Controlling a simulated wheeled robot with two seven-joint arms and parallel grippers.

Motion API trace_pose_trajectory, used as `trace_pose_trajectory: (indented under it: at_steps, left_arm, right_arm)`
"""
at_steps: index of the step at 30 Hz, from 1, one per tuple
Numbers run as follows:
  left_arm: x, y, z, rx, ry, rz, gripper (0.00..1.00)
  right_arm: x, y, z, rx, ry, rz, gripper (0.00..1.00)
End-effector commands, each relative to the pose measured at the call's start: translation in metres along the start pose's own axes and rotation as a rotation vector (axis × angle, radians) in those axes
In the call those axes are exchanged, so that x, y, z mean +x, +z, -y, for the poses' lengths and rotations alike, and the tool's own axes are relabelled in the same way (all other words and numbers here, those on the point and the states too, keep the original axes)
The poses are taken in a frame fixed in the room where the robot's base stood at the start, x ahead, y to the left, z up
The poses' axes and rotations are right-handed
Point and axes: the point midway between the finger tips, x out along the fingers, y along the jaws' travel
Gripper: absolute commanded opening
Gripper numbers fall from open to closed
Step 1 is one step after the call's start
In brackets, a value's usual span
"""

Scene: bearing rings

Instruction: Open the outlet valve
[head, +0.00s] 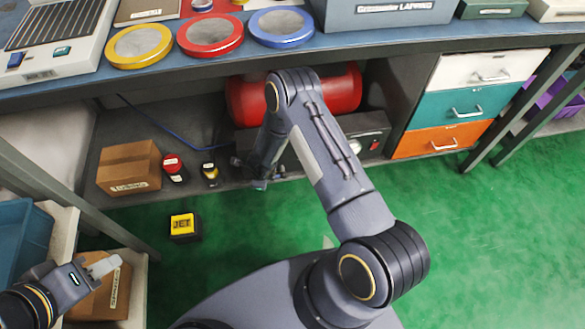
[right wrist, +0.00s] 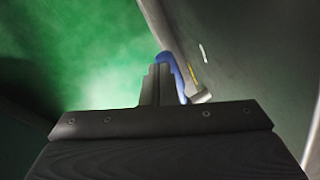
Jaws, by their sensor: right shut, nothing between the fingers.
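A blue curved lever (right wrist: 172,66), which looks like the outlet valve's handle, shows in the right wrist view. My right gripper (right wrist: 158,72) is shut and empty, its fingers right beside the lever; I cannot tell whether they touch. The fingers hide part of the lever. In the head view my right arm reaches under the bench in front of a red tank (head: 340,92), and the valve cannot be made out clearly behind the wrist. My left gripper (head: 103,266) is at the lower left, away from the tank, and its jaw opening is unclear.
The blue bench top (head: 340,42) overhangs the tank. A cardboard box (head: 128,168) and small red-topped and yellow-banded items stand on the lower shelf at left. A yellow-and-black box (head: 184,226) lies on the green floor. Drawers (head: 453,104) stand at right; floor before them is clear.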

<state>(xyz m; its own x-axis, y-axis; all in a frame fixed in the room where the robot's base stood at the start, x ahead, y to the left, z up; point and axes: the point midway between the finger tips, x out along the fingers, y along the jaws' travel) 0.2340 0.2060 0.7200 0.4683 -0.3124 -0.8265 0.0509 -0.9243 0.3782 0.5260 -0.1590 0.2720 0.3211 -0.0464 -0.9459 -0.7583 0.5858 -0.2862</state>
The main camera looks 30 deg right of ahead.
Motion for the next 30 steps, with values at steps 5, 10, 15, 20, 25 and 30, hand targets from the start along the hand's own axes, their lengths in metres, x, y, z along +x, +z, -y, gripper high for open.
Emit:
trace_pose_trajectory:
  at_steps: [5,10,15,20,25,30]
  left_arm:
    - [0.007,0.003,0.003,0.000,0.000,0.000,0.36]
    - [0.009,0.004,0.004,0.000,0.000,0.000,0.36]
    - [0.010,0.005,0.005,0.000,0.000,0.000,0.36]
    - [0.010,0.005,0.005,0.000,0.000,0.000,0.36]
    - [0.011,0.005,0.005,0.000,0.000,0.000,0.36]
    - [0.010,0.005,0.005,0.000,0.000,0.000,0.36]
  right_arm:
    - [0.009,0.000,-0.003,0.000,0.000,0.000,0.00]
    - [0.013,0.000,-0.005,-0.001,0.000,0.000,0.00]
    - [0.015,0.000,-0.006,-0.001,0.001,0.000,0.00]
    - [0.016,0.001,-0.006,-0.001,0.002,0.001,0.00]
    - [0.016,0.001,-0.007,-0.002,0.004,0.001,0.00]
    - [0.015,0.001,-0.007,-0.002,0.005,0.002,0.00]
